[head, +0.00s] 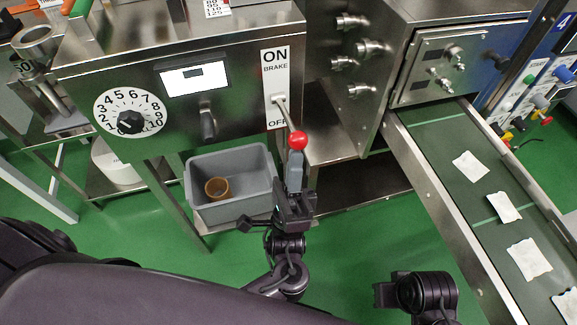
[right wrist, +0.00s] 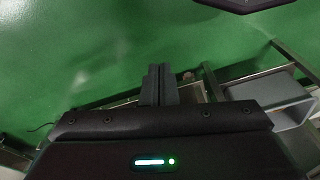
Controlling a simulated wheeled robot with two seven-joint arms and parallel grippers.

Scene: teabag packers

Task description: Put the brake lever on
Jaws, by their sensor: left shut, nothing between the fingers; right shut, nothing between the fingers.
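The brake lever (head: 288,118) is a metal rod with a red ball knob (head: 298,140), on a white plate (head: 275,61) marked ON at the top, BRAKE below it and OFF at the bottom. The rod slants down and right from mid-plate, with the knob beside and below the OFF end. My left gripper (head: 295,160) is shut and empty, its tips pointing up just below the knob. I cannot tell whether they touch it. My right gripper (right wrist: 160,85) is shut and empty over the green floor in the right wrist view.
A numbered dial (head: 130,122) and a small screen (head: 195,79) are on the same steel cabinet. A grey bin (head: 235,165) holding a brown cup (head: 217,188) stands below, near my left gripper. A conveyor (head: 440,150) with several white teabags runs along the right.

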